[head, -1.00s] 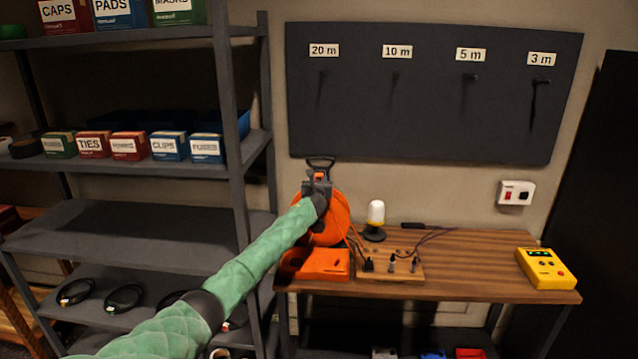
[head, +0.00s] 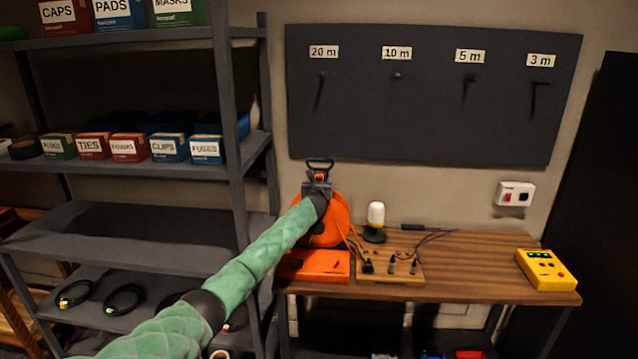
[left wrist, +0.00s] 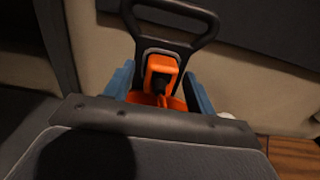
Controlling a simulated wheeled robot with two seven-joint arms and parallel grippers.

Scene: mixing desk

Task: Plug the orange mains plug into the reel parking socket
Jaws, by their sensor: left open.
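The orange cable reel (head: 340,216) stands at the left end of the desk on an orange base (head: 315,264), its black handle (head: 320,163) on top. My left gripper (head: 318,182) is at the top of the reel, just below the handle. In the left wrist view, the open blue fingers (left wrist: 157,88) stand either side of the orange mains plug (left wrist: 161,72), with visible gaps. The plug sits upright against the dark frame under the handle (left wrist: 172,22). The parking socket is hidden, and I cannot tell how deep the plug sits. My right gripper is out of view.
A wooden board with black plugs (head: 390,267) and a white-topped lamp (head: 376,222) stand beside the reel. A yellow tester (head: 546,270) is at the right end of the desk (head: 470,262). A shelf rack (head: 235,130) stands close on the left.

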